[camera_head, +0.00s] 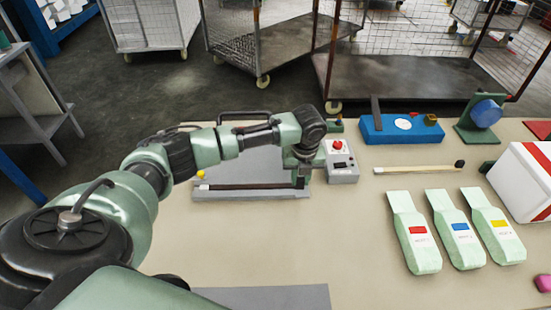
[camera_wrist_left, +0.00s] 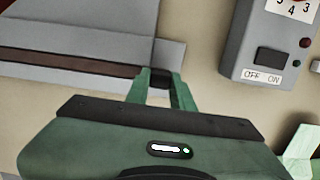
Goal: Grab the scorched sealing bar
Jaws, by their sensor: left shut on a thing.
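The scorched sealing bar (camera_head: 245,186) is a long dark strip lying along the grey press bed (camera_head: 225,194). In the left wrist view the bar (camera_wrist_left: 70,62) looks brown and runs in from the left edge toward my fingers. My left gripper (camera_head: 300,181) is over the bar's right end. In the left wrist view my left gripper's green fingers (camera_wrist_left: 160,82) are shut on a dark block at that end. My arm hides part of the press in the head view. My right gripper is not in view.
A grey control box (camera_head: 342,166) with a red knob stands close to the right of my left gripper. Farther right are a blue device (camera_head: 385,130), a thin wooden stick (camera_head: 415,169), several pale green pouches (camera_head: 420,245) and a white box (camera_head: 520,175).

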